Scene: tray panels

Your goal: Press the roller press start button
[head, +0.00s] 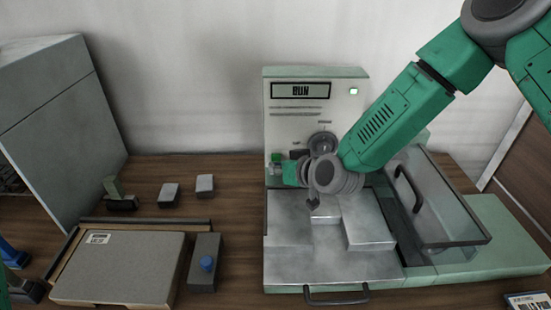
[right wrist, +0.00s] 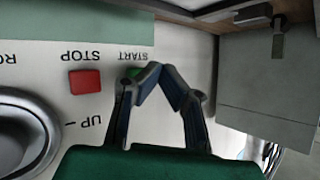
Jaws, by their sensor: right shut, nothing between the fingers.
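The roller press (head: 315,120) stands at the centre right of the head view, with a screen (head: 300,90) that seems to read RUN. My right gripper (head: 273,168) is at the lower left of its front panel. In the right wrist view the panel appears upside down. The green START button (right wrist: 132,72) is partly hidden behind the fingers of my right gripper (right wrist: 160,70), which are shut and empty. The tips are right beside the button; I cannot tell whether they touch it. My left gripper (head: 28,275) is at the lower left edge, its fingers apart.
A red STOP button (right wrist: 84,80) and a large knob (right wrist: 20,130) are beside START. A clear guard with a black handle (head: 408,188) is on the press's right. A grey board (head: 125,270) and a block with a blue button (head: 207,264) lie left.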

